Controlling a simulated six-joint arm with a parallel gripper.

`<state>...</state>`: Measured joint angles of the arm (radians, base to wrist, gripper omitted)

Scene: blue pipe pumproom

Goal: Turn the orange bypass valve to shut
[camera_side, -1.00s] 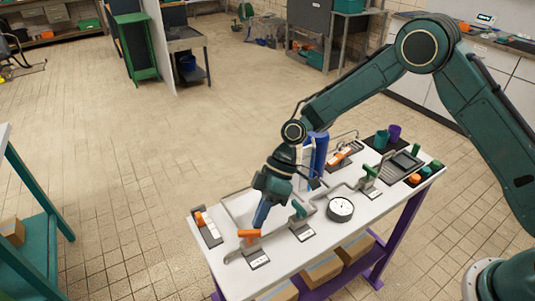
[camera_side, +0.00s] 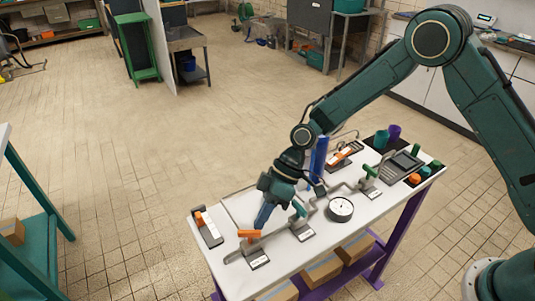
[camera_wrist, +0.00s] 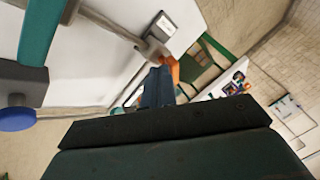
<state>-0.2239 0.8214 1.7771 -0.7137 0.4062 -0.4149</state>
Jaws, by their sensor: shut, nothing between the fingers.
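The orange valve handle (camera_side: 249,233) sits on a grey pipe at the front left of the white bench. Its bar looks roughly level in the side view, and a white label plate (camera_side: 259,261) lies in front of it. My gripper (camera_side: 261,221) is shut and empty, pointing down just behind and to the right of the handle. In the wrist view the shut fingers (camera_wrist: 158,86) partly cover the orange handle (camera_wrist: 172,68). I cannot tell whether they touch it.
A teal-handled valve (camera_side: 299,208) stands close to the right on the same pipe run, then a round gauge (camera_side: 340,209) and a green-handled valve (camera_side: 369,171). A small plate with an orange piece (camera_side: 200,218) lies left. Blue cylinders (camera_side: 319,155) stand behind.

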